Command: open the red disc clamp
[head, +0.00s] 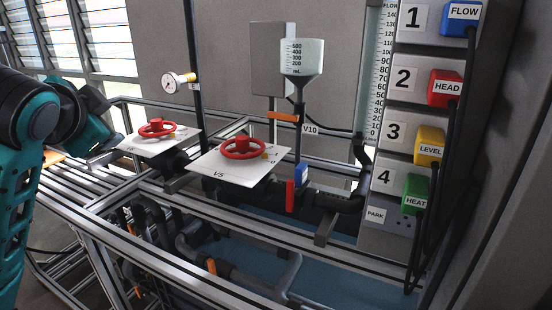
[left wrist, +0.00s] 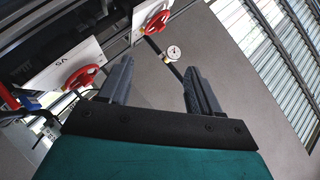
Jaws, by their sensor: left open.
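Two red disc-shaped handwheels sit on white plates. The nearer one (head: 243,148) is on the plate marked V5, and the farther one (head: 157,128) is on a plate to its left. I cannot tell which of these is the clamp. The left wrist view also shows the V5 wheel (left wrist: 84,77) and the other wheel (left wrist: 155,20). My left gripper (left wrist: 158,64) is open and empty, with its fingers apart from both wheels. My right gripper is not in view.
A gauge (head: 178,82) stands behind the plates, and a measuring funnel (head: 302,62) stands to their right. A column of numbered panels with coloured plugs, such as the red HEAD plug (head: 445,88), is at right. Metal rails (head: 200,240) run along the front.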

